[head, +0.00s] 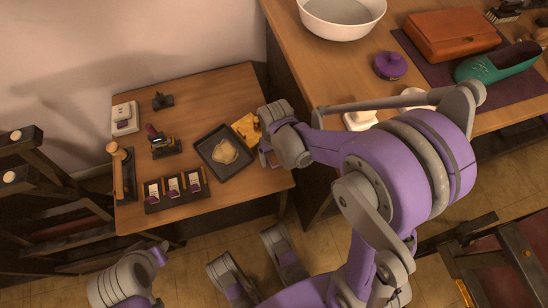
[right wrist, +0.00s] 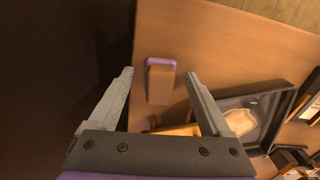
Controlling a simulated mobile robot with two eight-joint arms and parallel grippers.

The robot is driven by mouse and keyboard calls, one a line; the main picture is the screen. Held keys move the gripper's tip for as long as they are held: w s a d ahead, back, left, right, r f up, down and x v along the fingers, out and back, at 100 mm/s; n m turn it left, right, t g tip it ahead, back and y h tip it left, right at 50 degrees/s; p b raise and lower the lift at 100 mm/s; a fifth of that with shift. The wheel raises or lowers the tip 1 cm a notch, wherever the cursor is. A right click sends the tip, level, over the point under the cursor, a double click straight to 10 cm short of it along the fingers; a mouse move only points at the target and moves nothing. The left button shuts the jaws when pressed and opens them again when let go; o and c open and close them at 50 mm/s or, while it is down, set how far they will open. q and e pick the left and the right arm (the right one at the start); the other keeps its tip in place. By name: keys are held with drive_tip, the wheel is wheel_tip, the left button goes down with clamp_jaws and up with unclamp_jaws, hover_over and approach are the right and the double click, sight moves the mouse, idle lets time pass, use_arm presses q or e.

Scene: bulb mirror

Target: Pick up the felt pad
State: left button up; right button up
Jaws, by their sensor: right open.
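The felt pad (right wrist: 161,82), a small brown block with a purple edge, lies on the small wooden table in the right wrist view, close to the table's edge. My right gripper (right wrist: 158,80) is open. Its two fingers stand on either side of the pad, with gaps on both sides. In the head view my right gripper (head: 270,156) is over the right part of the small table and hides the pad. Only parts of my left arm show at the bottom left; I cannot see its fingers.
A dark tray (head: 211,165) with a pale piece in it and a yellow cloth-like thing (head: 244,126) lie left of the gripper. Black stands with cards (head: 173,195) and a wooden-handled tool (head: 118,170) are farther left. A larger table (head: 300,55) adjoins at right.

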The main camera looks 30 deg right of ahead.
sight(275, 157)
clamp_jaws()
idle(0.4)
wheel_tip(275, 157, up, 10)
drive_tip(key=p, duration=0.3)
